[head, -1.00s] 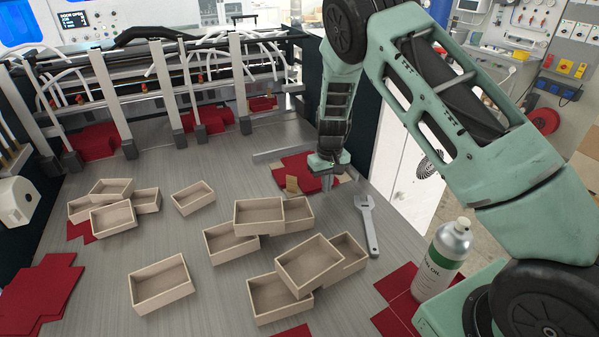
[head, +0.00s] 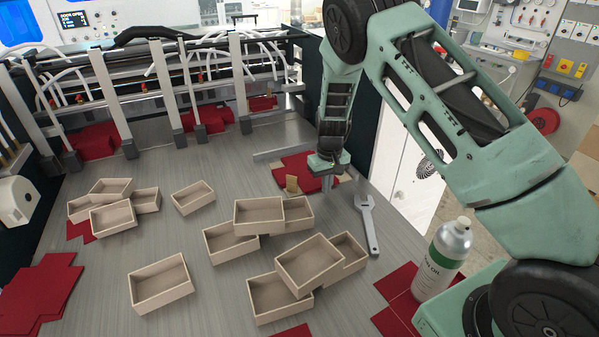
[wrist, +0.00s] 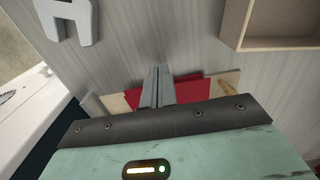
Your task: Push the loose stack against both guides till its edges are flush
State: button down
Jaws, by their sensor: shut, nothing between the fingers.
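The loose stack (head: 292,169) of red blanks lies on the grey bed, towards the back right, with a tan piece (head: 291,184) at its front edge. A low metal guide bar (head: 276,153) lies behind and to the left of it. I cannot make out the second guide; my arm hides part of that area. My gripper (head: 327,184) points down at the right part of the stack and covers some of it. In the wrist view the fingers (wrist: 158,84) are shut and empty, over red sheet (wrist: 189,90) with tan board on either side. I cannot tell whether they touch it.
A wrench (head: 369,224) lies just right of the stack. Several open tan boxes (head: 162,282) cover the middle and front of the bed. A spray can (head: 443,262) stands at the front right near red blanks (head: 400,290). Machine posts (head: 165,95) rise behind.

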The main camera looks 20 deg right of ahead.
jog(key=shift+f+b, duration=0.45)
jog(key=shift+f, duration=0.2)
jog(key=shift+r, duration=0.2)
dwell(0.6)
jog(key=shift+w+b, duration=0.3)
jog(key=shift+w, duration=1.95)
notch_tip(320, 180, up, 9)
jog(key=s+p, duration=0.1)
jog(key=p, duration=0.4)
jog(key=shift+s+a, duration=0.1)
dwell(0.4)
